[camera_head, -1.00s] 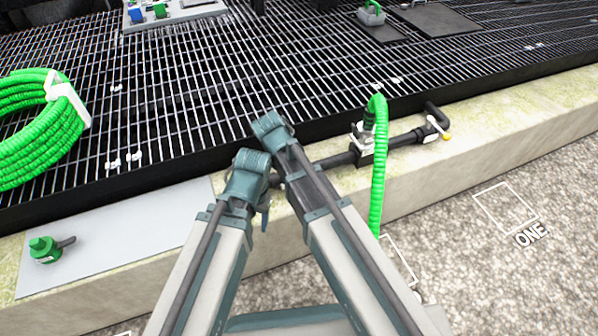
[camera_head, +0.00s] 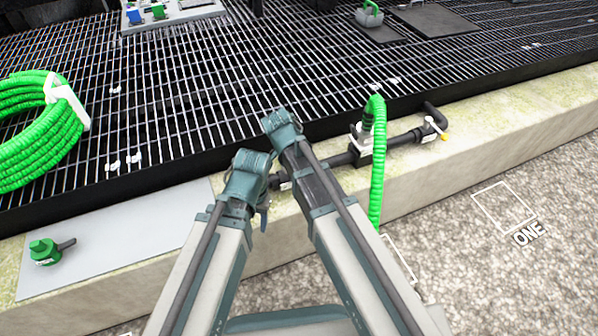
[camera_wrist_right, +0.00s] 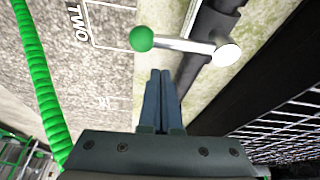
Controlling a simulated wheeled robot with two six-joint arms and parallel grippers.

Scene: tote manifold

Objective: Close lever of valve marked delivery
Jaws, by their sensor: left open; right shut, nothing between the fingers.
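In the right wrist view a metal lever with a green ball knob (camera_wrist_right: 141,38) sticks out from a round pale hub (camera_wrist_right: 226,53) at the dark pipe. My right gripper (camera_wrist_right: 160,72) is shut and empty, its tips just below the lever in the picture; contact cannot be told. No delivery marking is readable. My left gripper (camera_head: 264,208), mostly hidden by its wrist, is open near the pipe's left part. The right gripper is hidden there.
A green hose (camera_head: 378,165) rises from a fitting on the pipe and hangs over the kerb (camera_head: 490,125). A coiled green hose (camera_head: 35,135) lies on the grating (camera_head: 190,75). A green fitting (camera_head: 43,252) sits on the grey plate (camera_head: 120,235). Gravel at right is clear.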

